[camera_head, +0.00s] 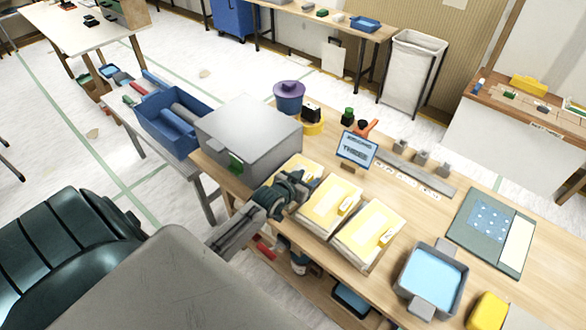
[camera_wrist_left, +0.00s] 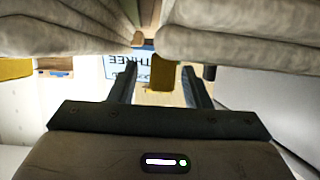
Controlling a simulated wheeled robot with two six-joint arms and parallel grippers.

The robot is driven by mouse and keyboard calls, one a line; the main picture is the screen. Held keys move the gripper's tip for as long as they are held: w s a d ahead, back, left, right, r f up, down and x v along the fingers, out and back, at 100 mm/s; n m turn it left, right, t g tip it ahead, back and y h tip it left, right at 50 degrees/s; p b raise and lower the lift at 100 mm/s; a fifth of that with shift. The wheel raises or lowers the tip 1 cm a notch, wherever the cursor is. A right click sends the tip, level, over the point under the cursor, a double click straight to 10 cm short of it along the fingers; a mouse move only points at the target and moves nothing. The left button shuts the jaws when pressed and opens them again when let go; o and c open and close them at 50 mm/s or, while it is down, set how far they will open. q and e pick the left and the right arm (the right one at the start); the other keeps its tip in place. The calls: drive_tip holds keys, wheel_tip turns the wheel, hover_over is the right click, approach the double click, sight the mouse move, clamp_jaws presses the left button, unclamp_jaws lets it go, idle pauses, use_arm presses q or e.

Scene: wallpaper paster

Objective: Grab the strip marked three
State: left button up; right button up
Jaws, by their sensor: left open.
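Three cream strips or folded stacks with yellow tags lie side by side on the wooden table: a left one (camera_head: 305,166), a middle one (camera_head: 328,205) and a right one (camera_head: 368,233). I cannot read their tags, so I cannot tell which is marked three. A small sign (camera_head: 357,149) behind them reads THREE; it shows upside down in the left wrist view (camera_wrist_left: 126,66). My left gripper (camera_head: 292,190) is open at the near edge of the left and middle strips. In the wrist view, a yellow piece (camera_wrist_left: 160,77) shows between its fingers, with thick pale layers (camera_wrist_left: 235,38) above.
A grey box (camera_head: 250,125) stands just left of the strips, with a blue bin (camera_head: 172,122) beyond it. A purple-topped pot (camera_head: 289,95) is behind. A tray of blue liquid (camera_head: 433,277) and a green mat (camera_head: 490,232) lie to the right.

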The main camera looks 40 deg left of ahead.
use_arm(q)
drive_tip(key=shift+c, duration=0.2)
clamp_jaws()
drive_tip(key=shift+w+r, duration=0.1)
